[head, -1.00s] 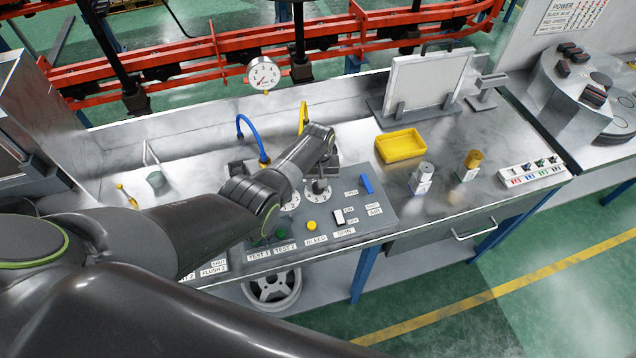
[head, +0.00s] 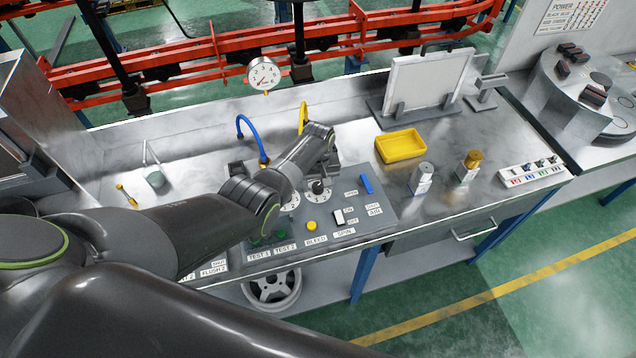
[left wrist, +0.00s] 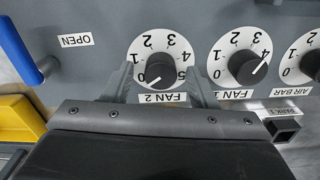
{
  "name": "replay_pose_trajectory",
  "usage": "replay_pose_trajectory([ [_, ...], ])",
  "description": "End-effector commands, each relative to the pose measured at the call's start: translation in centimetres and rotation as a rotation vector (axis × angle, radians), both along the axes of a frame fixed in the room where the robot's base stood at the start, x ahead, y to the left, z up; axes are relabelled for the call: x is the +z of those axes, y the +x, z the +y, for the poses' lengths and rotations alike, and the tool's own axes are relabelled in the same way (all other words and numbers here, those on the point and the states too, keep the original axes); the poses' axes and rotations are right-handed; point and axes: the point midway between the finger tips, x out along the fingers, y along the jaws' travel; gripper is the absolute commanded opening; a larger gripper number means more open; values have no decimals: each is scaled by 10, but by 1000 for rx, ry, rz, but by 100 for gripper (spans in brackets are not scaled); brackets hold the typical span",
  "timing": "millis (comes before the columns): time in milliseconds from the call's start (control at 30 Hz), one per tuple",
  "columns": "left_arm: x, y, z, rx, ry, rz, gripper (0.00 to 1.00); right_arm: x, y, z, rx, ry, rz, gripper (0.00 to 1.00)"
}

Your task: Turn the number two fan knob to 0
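The FAN 2 knob (left wrist: 160,72) is a black round knob on a white numbered dial, upside down in the left wrist view. Its white pointer line aims to the lower left, by the 0 end of the dial. My left gripper (left wrist: 160,78) has one finger on each side of this dial, with gaps between fingers and knob. In the head view, my left gripper (head: 327,165) is over the grey control panel (head: 370,222) and partly hides its dials. My right gripper is not seen.
An AIR BAR dial (left wrist: 308,60) and a blue handle (left wrist: 28,62) flank the fan dials. Blue (head: 250,135) and yellow hoses rise behind the panel. A yellow tray (head: 402,146) sits right of it. A pressure gauge (head: 263,74) stands behind.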

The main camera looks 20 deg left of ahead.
Motion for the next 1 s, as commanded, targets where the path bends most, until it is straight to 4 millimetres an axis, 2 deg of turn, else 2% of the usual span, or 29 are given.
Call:
replay_pose_trajectory([
  [367,1,-1,0,-1,-1,3,52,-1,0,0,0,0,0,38],
  [567,13,0,-1,-1,-2,1,52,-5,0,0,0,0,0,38],
  [733,29,-1,0,0,-1,0,52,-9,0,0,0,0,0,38],
  [1000,76,0,0,0,-1,-2,52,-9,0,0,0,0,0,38],
])
